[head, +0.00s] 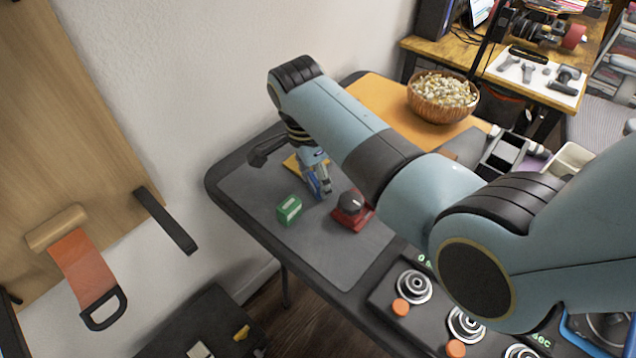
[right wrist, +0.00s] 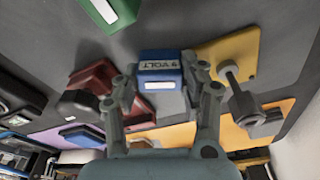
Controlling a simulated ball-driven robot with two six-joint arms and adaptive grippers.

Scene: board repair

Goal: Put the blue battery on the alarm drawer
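The blue battery (right wrist: 160,66), marked "9 VOLT", sits between the fingers of my right gripper (right wrist: 163,85) in the right wrist view. The finger pads appear to touch both its sides. In the head view my right gripper (head: 318,185) is low over the grey mat, with blue showing between its fingers. I cannot tell whether the battery is clear of the mat. I cannot pick out the alarm drawer with certainty. A red block with a dark dome (head: 352,208) stands to the right of the gripper. My left gripper is not in view.
A green block (head: 289,209) stands left of the gripper on the grey mat (head: 330,255). A yellow piece with a dark lever (right wrist: 238,62) is close beside my right gripper. A bowl (head: 443,97) stands behind my right arm. Dials with orange buttons (head: 400,307) are at the front.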

